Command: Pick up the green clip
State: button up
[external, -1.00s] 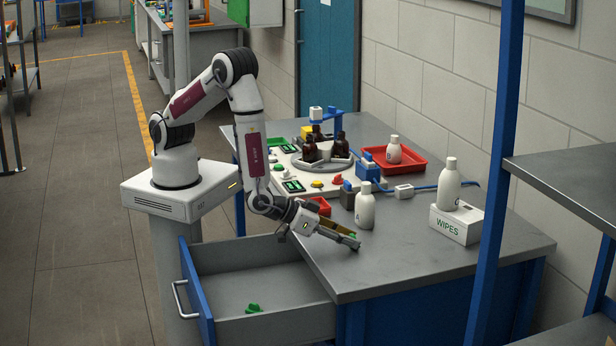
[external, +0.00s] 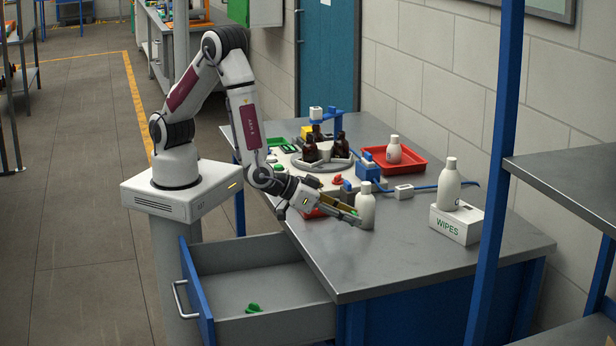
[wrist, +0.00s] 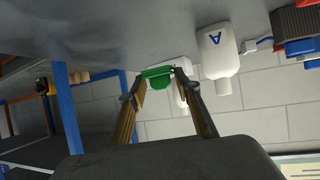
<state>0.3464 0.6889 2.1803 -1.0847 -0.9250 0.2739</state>
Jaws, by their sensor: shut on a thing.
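A green clip (wrist: 157,79) is between the two fingertips of my gripper (external: 350,215), which is shut on it. In the external view my gripper is low over the table, beside a white bottle (external: 366,209), and the held clip is hard to make out there. I cannot tell whether the fingers touch that bottle. A second green clip (external: 254,307) lies in the open drawer (external: 275,285).
A white bottle marked A (wrist: 217,52) is close to the clip in the wrist view. A red tray (external: 421,168) with a bottle and a wipes box (external: 456,225) are farther right. The table's front area is clear.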

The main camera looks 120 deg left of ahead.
jog(key=shift+r, duration=1.65)
